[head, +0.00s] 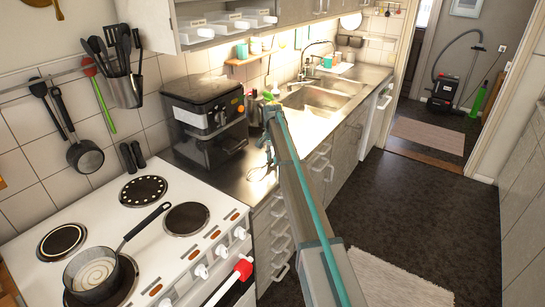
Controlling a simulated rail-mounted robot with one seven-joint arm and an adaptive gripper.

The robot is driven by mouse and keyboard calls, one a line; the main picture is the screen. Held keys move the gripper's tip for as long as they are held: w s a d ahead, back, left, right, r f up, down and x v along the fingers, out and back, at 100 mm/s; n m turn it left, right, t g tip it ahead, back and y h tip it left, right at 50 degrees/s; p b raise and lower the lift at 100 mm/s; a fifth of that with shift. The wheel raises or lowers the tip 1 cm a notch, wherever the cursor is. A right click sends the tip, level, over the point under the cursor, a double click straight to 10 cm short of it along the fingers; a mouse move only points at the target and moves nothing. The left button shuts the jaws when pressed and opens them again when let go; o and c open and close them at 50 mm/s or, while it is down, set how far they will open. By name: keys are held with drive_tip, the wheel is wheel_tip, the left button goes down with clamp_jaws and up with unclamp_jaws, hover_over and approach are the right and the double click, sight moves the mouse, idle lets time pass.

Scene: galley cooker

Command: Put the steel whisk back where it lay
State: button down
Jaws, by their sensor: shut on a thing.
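My gripper (266,142) is at the far end of my arm, over the steel counter just right of the black air fryer. It is shut on a thin, shiny, wiry thing that looks like the steel whisk (260,170). The whisk hangs below the fingers, small and partly lost against the counter. I cannot tell whether it touches the counter (232,176). My arm hides part of the counter and drawer fronts behind it.
The black air fryer (205,112) stands close left of my gripper. The white cooker (170,235) holds a saucepan (92,275) at front left. Bottles (254,110) and the sink (318,95) lie beyond. A utensil holder (125,92) hangs on the wall. The floor at right is open.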

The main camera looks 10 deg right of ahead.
drive_tip(key=shift+f, duration=0.65)
idle(0.3)
drive_tip(key=c, duration=0.9)
unclamp_jaws()
drive_tip(key=shift+r, duration=0.15)
